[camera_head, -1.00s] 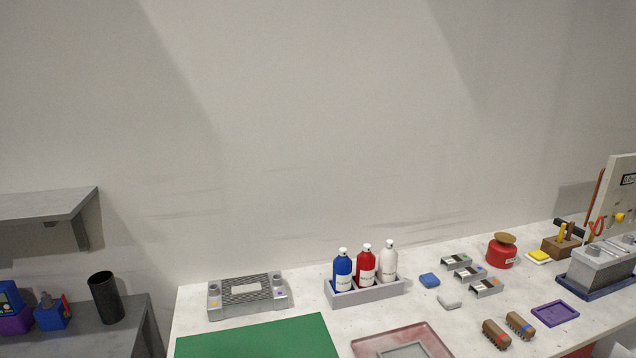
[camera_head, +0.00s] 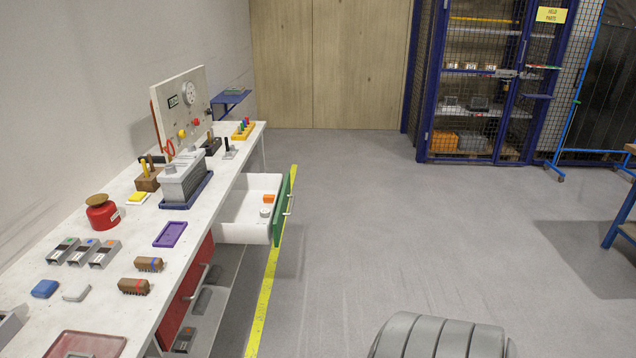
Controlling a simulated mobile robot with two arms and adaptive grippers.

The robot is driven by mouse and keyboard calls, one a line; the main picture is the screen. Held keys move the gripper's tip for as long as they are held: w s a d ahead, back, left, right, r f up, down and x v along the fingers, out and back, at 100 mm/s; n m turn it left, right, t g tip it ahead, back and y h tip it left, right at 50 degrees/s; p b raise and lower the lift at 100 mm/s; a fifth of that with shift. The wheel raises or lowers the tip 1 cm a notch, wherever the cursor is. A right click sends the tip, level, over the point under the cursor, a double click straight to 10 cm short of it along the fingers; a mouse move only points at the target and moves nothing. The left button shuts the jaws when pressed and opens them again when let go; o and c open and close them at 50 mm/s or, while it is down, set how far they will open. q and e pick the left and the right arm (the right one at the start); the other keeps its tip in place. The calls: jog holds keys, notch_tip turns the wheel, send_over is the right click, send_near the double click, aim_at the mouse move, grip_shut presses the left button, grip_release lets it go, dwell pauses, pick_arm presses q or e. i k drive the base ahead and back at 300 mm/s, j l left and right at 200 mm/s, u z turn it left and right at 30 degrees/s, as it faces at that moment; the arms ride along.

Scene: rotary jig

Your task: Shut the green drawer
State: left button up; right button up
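The green drawer (camera_head: 283,207) is pulled out from the far part of the white workbench. Its green front faces right and carries a pale bar handle (camera_head: 289,204). Inside the white drawer box lie an orange block (camera_head: 268,198) and a small grey round part (camera_head: 265,212). Neither of my grippers shows in the head view.
The workbench top (camera_head: 215,200) runs along the left wall, with a red drawer (camera_head: 186,293) below. A grey machine block (camera_head: 184,178) stands above the open drawer. Open floor (camera_head: 370,220) with a yellow line (camera_head: 262,300) lies right. A blue cage cabinet (camera_head: 480,80) stands behind.

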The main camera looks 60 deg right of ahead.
aim_at(236, 221)
jog(key=z, duration=1.7)
jog(key=i, duration=0.15)
